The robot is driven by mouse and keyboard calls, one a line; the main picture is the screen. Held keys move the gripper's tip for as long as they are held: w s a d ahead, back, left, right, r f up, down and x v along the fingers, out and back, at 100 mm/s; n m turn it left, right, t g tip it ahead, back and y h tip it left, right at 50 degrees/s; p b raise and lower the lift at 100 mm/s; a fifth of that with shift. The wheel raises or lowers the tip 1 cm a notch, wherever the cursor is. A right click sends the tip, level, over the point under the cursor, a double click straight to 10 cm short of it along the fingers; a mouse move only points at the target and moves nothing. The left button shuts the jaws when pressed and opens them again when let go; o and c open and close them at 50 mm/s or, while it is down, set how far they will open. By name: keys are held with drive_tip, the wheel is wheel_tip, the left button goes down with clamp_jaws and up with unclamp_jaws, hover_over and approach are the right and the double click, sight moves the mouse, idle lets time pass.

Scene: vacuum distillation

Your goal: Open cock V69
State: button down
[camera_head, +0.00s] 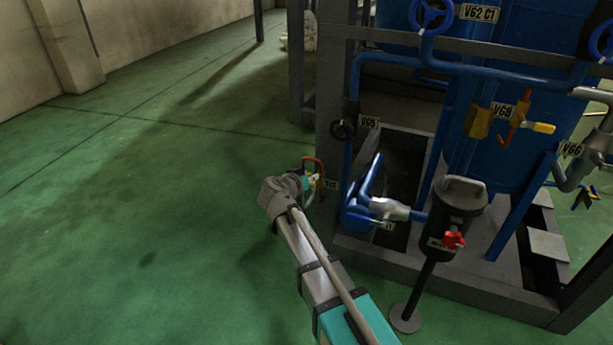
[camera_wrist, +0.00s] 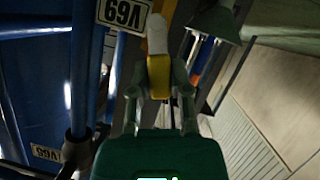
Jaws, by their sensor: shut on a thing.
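In the wrist view a yellow cock handle (camera_wrist: 157,75) with a pale rounded end sits between the two fingers of my gripper (camera_wrist: 159,98). My gripper is shut on this handle. A label reading V69 (camera_wrist: 122,14), upside down, is just beyond it at the upper left. In the head view my gripper (camera_head: 309,183) is at the left corner of the blue equipment frame, beside an orange-red pipe piece (camera_head: 319,164). The handle is small there and partly hidden by my wrist. The label beside it is too small to read.
A blue pump (camera_head: 357,217) stands just right of my gripper. A black canister (camera_head: 451,222) with a red knob stands on a post farther right. Another orange cock with a yellow handle (camera_head: 543,127) is on the blue tank. The green floor (camera_head: 140,220) at the left is clear.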

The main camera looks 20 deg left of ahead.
drive_tip(key=shift+s+d+m+y, duration=0.15)
drive_tip(key=shift+d+m+y, duration=0.75)
drive_tip(key=shift+m, duration=0.5)
drive_tip(key=c, duration=0.6)
unclamp_jaws()
drive_tip(key=shift+a+r, duration=0.1)
drive_tip(key=shift+o, duration=0.2)
